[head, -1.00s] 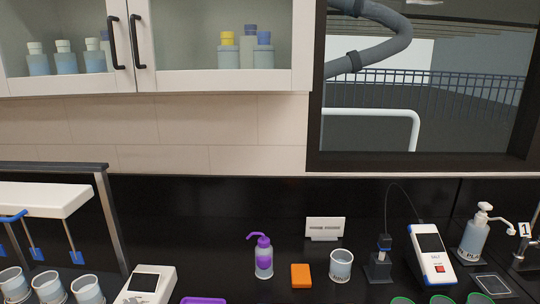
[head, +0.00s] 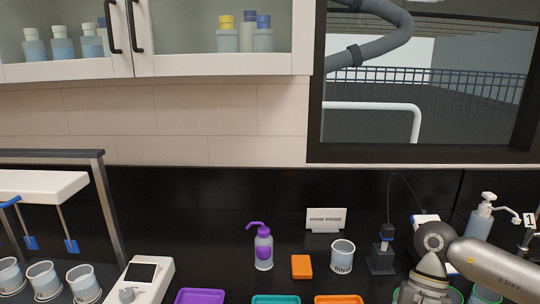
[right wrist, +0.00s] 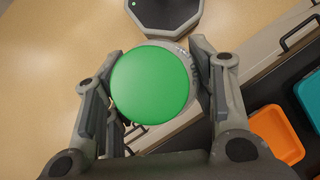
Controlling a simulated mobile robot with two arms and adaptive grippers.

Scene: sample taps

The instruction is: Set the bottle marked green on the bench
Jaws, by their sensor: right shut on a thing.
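My right gripper (right wrist: 148,90) is shut on a round bottle with a flat, bright green top (right wrist: 150,86). Its two fingers press on opposite sides. I look down on the green top, and most of the bottle's body is hidden beneath it. The bottle appears over the floor and the front of the cabinets, beside the bench edge. The black bench (head: 200,270) shows in the head view. There my right arm comes in at the lower right, and the held bottle cannot be made out. My left gripper is in neither view.
Purple (head: 200,296), teal (head: 276,299) and orange (head: 338,299) trays lie along the front. Behind stand a purple-capped wash bottle (head: 263,250), an orange block (head: 301,267) and a white beaker (head: 342,257).

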